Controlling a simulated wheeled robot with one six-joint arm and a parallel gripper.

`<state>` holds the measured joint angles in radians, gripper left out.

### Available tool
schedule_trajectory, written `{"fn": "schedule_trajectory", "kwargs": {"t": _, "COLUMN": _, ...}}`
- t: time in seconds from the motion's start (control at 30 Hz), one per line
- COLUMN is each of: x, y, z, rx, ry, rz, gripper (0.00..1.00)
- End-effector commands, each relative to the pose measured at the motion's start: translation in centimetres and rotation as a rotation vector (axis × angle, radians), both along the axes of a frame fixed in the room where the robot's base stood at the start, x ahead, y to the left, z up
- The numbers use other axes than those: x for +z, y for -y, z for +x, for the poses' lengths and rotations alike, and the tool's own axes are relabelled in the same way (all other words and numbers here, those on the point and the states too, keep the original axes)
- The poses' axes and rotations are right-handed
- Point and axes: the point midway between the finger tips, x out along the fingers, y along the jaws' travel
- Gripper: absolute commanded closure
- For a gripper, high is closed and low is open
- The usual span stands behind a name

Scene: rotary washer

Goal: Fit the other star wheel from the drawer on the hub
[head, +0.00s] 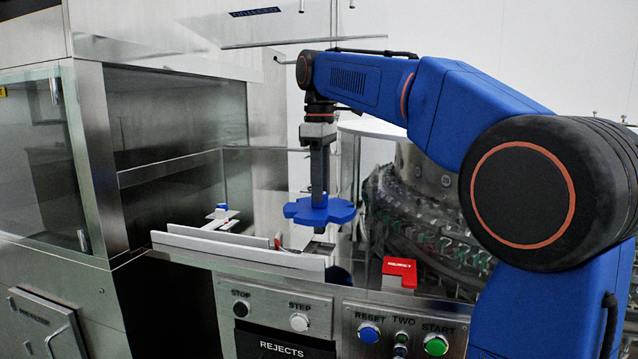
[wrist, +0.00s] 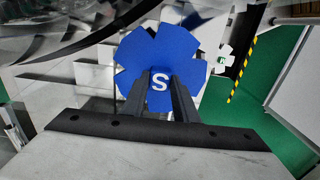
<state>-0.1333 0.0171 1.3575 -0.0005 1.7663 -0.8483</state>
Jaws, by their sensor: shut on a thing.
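The wheel is above the machine deck, just right of the pale guide rails in the head view. A dark and metal part shows under the wheel; I cannot tell whether it is the hub or whether the wheel touches it. I cannot make out the drawer for certain.
Pale guide rails (head: 240,247) stand left of the wheel, with a small blue and white item (head: 222,212) behind them. A red block (head: 400,271) is at right, above the button panel (head: 400,332). A clear panel edge (head: 305,42) is overhead. A bottle carousel (head: 425,225) stands behind.

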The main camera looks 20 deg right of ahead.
Motion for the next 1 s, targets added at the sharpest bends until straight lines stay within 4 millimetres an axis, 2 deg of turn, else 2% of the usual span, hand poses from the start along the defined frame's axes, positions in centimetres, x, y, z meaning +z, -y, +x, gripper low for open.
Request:
{"fn": "schedule_trajectory", "kwargs": {"t": 0.7, "x": -5.3, "y": 0.0, "z": 0.0, "rx": 0.0, "ry": 0.0, "rz": 0.0, "gripper": 1.0}}
{"fn": "schedule_trajectory", "kwargs": {"t": 1.0, "x": -6.5, "y": 0.0, "z": 0.0, "rx": 0.0, "ry": 0.001, "rz": 0.0, "gripper": 1.0}}
